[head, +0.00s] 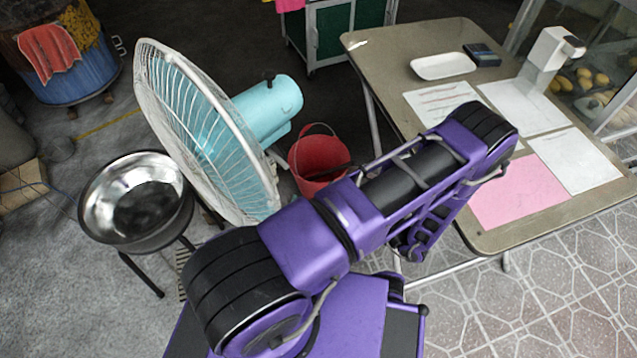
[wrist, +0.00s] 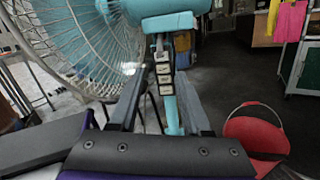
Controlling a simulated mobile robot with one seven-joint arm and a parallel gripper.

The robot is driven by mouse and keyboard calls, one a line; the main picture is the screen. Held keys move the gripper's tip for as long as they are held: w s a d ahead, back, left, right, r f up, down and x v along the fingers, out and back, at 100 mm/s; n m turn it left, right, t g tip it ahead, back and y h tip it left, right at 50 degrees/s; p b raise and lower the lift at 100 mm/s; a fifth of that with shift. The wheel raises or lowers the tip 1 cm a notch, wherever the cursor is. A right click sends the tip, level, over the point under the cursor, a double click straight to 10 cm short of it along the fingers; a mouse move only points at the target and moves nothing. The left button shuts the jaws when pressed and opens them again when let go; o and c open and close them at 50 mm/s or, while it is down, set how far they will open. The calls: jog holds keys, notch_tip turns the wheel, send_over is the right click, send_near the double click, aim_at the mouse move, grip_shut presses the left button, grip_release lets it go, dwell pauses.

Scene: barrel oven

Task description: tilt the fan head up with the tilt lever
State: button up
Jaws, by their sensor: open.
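The fan has a white wire cage (head: 205,130) and a turquoise motor head (head: 268,105) with a small black knob on top. In the wrist view the motor head (wrist: 165,18) is at the top centre, above a turquoise stand (wrist: 171,115) with a column of pale buttons (wrist: 164,75). My gripper (wrist: 160,82) is open, with one grey finger on each side of the stand as seen from the wrist. I cannot tell its distance from the stand or whether it touches. I cannot make out the tilt lever clearly. My gripper is hidden in the head view.
A red bucket (head: 318,160) stands right of the fan, also in the wrist view (wrist: 256,135). A metal bowl on a stand (head: 136,200) is at left. A table (head: 410,80) with papers and a white tray (head: 443,66) is at right. Tiled floor is clear at lower right.

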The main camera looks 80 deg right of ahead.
jog(key=shift+s+a, duration=0.15)
jog(key=shift+s, duration=0.2)
jog(key=shift+w, duration=0.15)
jog(key=c, duration=0.4)
jog(key=shift+w+r+y, duration=0.2)
jog(key=shift+y, duration=0.3)
jog(key=shift+c, duration=1.1)
jog(key=shift+w+r+m+g+y+p, duration=0.3)
jog(key=shift+m+g+y+p, duration=0.15)
jog(key=shift+y, duration=0.25)
grip_shut()
jog(key=m+g+y+p, duration=0.5)
jog(key=m+g+y, duration=0.2)
jog(key=m+g, duration=0.2)
send_near(284, 162)
jog(key=s+a, duration=0.3)
jog(key=a, duration=0.1)
jog(key=w+d+r+m+g+h+p, duration=0.1)
jog(key=w+d+r+m+g+h, duration=0.15)
jog(key=r+m, duration=0.4)
jog(key=shift+n+y, duration=0.45)
jog(key=shift+n, duration=0.05)
jog(key=x, duration=0.4)
jog(key=b+x, duration=0.1)
jog(key=x, duration=0.3)
jog(key=b+x, duration=0.1)
jog(key=x, duration=0.3)
jog(key=shift+d+f, duration=0.2)
jog(key=shift+d, duration=0.1)
